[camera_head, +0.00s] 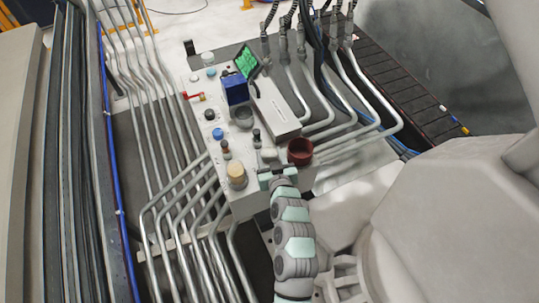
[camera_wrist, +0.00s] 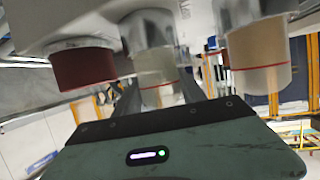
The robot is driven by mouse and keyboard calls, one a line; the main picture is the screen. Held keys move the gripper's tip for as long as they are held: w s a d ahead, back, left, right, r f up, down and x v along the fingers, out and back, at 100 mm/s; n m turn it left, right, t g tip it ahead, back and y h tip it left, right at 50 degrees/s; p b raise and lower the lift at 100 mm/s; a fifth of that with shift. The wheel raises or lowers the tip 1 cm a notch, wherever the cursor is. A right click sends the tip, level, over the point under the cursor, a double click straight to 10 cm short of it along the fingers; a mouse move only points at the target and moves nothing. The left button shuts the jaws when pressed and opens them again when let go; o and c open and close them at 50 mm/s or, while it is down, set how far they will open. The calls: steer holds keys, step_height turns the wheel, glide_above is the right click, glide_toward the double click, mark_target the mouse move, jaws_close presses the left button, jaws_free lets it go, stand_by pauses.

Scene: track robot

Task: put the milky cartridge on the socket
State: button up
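A milky, translucent cartridge (camera_wrist: 155,80) with a thin red line around it shows in the middle of the wrist view, against a metal fitting. In the head view a small whitish shape (camera_head: 268,154) at the panel's near edge seems to be it, partly hidden by my gripper. My gripper (camera_head: 277,171) is at that edge. In the wrist view its two dark fingers (camera_wrist: 158,92) stand apart, one on each side of the milky cartridge. I cannot tell whether they touch it. The socket is not clearly visible.
A dark red cartridge (camera_head: 300,151) and a tan cartridge (camera_head: 236,175) flank the milky one closely. The grey panel (camera_head: 222,140) also carries knobs, a blue box (camera_head: 235,90) and a long white box (camera_head: 277,110). Metal pipes (camera_head: 170,130) run alongside.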

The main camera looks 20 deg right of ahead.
steer(key=o, duration=0.5)
steer(key=shift+c, duration=0.2)
steer(key=shift+r, duration=0.1)
